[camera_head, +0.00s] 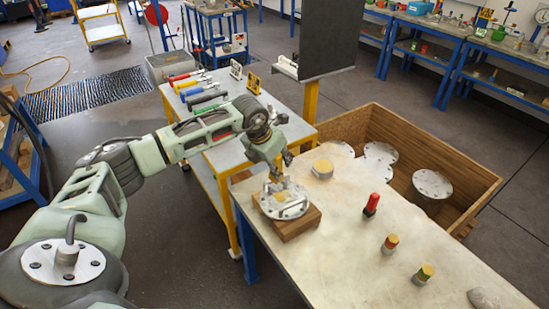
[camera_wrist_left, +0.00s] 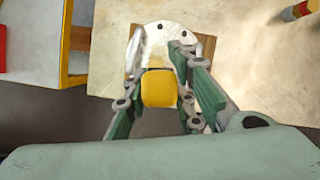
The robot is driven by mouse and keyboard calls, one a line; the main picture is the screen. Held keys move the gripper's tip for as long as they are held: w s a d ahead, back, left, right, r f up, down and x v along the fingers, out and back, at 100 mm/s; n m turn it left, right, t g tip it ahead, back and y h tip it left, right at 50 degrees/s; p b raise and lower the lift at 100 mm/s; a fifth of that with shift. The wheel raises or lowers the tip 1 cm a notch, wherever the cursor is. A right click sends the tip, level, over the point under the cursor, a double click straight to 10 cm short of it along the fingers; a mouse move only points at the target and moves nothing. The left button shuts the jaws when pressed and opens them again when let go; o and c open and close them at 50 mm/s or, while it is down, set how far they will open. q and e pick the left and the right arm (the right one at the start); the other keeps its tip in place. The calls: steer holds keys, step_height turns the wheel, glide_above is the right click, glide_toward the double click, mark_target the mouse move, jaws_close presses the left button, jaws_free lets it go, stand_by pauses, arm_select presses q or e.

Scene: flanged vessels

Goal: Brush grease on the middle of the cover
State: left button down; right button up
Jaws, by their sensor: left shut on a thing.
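The cover (camera_head: 296,209) is a round metal disc with bolt holes. It lies on a wooden block (camera_head: 303,226) at the near-left end of the pale table. My left gripper (camera_head: 276,172) is above the cover, pointing down. In the left wrist view the green fingers (camera_wrist_left: 158,95) are shut on a yellow thing (camera_wrist_left: 158,88), which looks like the brush's handle. The cover (camera_wrist_left: 181,33) shows behind it with a pale yellowish patch. The brush's tip is hidden, so I cannot tell whether it touches the cover. My right gripper is not in view.
The table (camera_head: 345,250) also holds a yellow-topped round tin (camera_head: 322,168), a red upright object (camera_head: 371,203), two small banded cylinders (camera_head: 390,244) (camera_head: 424,274) and a grey lump (camera_head: 482,298). A wooden crate (camera_head: 440,140) with metal discs stands behind. A tool cart (camera_head: 245,150) stands left.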

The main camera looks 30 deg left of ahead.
arm_select(q)
steer(key=shift+f+b, duration=1.25)
steer(key=shift+f, duration=1.2)
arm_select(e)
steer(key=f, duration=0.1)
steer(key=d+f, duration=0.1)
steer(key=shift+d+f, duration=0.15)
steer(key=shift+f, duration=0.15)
arm_select(q)
steer(key=shift+d, duration=0.1)
